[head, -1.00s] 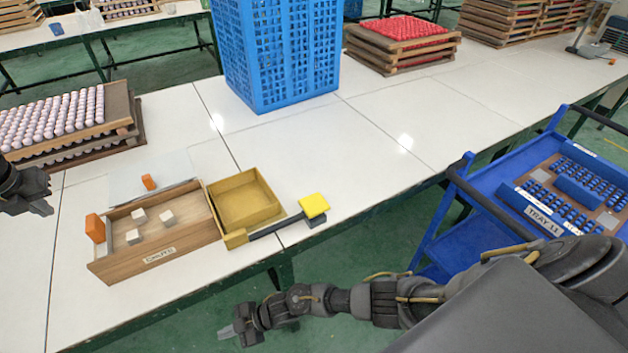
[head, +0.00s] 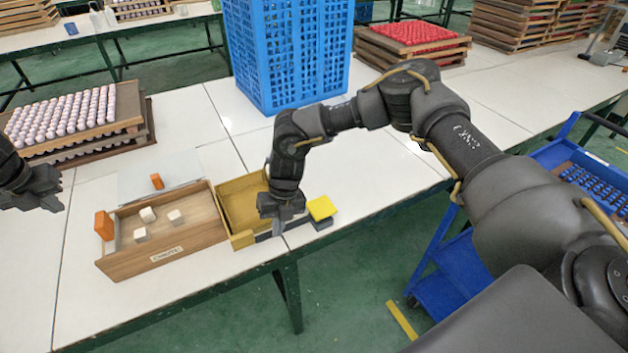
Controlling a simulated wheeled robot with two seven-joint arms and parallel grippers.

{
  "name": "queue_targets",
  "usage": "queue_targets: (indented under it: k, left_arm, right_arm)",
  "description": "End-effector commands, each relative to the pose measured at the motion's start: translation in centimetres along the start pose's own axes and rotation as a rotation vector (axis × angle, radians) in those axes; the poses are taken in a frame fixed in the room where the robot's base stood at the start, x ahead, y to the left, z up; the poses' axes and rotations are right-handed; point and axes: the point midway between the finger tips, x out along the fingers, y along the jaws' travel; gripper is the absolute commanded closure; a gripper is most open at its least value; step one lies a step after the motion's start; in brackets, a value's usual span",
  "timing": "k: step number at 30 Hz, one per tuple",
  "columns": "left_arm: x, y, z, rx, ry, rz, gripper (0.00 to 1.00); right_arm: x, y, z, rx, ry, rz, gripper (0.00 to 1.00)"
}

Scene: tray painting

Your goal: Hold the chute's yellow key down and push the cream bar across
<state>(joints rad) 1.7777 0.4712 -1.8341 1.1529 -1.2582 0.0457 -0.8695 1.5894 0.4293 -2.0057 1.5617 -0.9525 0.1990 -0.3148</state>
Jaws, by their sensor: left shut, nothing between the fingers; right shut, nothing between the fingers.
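The wooden chute (head: 165,250) sits on the table at front left, with several small white blocks in it. A pale upright bar (head: 113,229) stands inside its left end, beside an orange block (head: 104,225). A yellow tray (head: 236,196) joins the chute's right end. The yellow key (head: 321,207) sits on a dark base at the end of a dark lever. My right gripper (head: 277,228) is shut and empty, pointing down over the lever, left of the key; contact cannot be told. My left gripper (head: 50,192) is shut and empty, left of the chute and apart from it.
A clear sheet (head: 155,168) with a small orange piece (head: 157,181) lies behind the chute. A tall blue crate (head: 275,50) stands behind, and a stack of trays (head: 90,140) at left. A blue cart (head: 455,270) is at right. The table's front edge is close to the key.

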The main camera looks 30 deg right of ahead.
Motion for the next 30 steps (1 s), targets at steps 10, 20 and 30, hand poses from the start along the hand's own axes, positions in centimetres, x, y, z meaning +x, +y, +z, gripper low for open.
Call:
queue_targets:
  k: [10,20,30]
  left_arm:
    - [0.0,-0.1,0.0,0.001,0.0,0.0,1.0]
    - [0.0,0.0,0.0,0.0,0.0,0.0,1.0]
    - [0.5,0.0,-0.1,0.001,0.0,0.0,1.0]
  right_arm:
    - [-10.1,-9.7,2.3,-0.09,-0.089,-0.212,1.0]
    - [-11.7,-11.2,2.3,-0.102,-0.095,-0.245,1.0]
    - [-10.7,-11.3,2.4,-0.101,-0.094,-0.243,1.0]
